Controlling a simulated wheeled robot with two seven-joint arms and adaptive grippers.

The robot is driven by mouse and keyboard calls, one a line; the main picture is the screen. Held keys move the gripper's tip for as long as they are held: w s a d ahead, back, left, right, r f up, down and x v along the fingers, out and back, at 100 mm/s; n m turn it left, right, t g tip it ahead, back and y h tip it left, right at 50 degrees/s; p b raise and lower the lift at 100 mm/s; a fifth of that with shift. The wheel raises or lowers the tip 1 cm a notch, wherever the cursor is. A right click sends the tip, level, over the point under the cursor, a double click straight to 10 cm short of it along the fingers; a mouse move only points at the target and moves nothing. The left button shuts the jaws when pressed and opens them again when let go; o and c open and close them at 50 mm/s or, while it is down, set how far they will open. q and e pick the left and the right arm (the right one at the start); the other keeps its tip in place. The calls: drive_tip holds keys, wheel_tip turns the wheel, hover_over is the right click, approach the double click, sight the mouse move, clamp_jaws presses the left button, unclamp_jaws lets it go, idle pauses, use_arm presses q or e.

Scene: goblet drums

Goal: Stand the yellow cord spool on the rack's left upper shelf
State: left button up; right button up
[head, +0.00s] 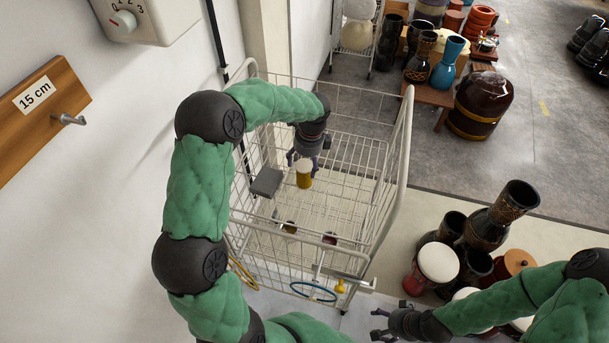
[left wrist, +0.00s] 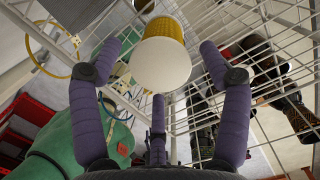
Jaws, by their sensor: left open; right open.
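The yellow cord spool (head: 304,180) has a pale end and stands upright inside the white wire rack (head: 345,165). It appears to rest on the rack's upper wire shelf, though its base contact is hard to see. My left gripper (head: 303,160) is open just above and behind the spool. In the left wrist view the spool (left wrist: 162,50) shows its pale end toward the palm, between and beyond the spread fingers of the left gripper (left wrist: 160,72), with visible gaps at the sides. My right gripper (head: 379,323) is open and empty, low in front of the rack.
A grey block (head: 266,182) sits at the rack's left side. Two small items (head: 290,228) (head: 330,238) show lower through the wires. A blue hoop (head: 313,291) hangs at the rack's front. Several drums (head: 438,263) stand right of the rack. A wall lies left.

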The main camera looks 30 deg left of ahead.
use_arm(q)
drive_tip(key=f, duration=0.4)
drive_tip(key=shift+a+f+b, duration=0.25)
drive_tip(key=shift+f+b, duration=0.15)
drive_tip(key=c, duration=1.3)
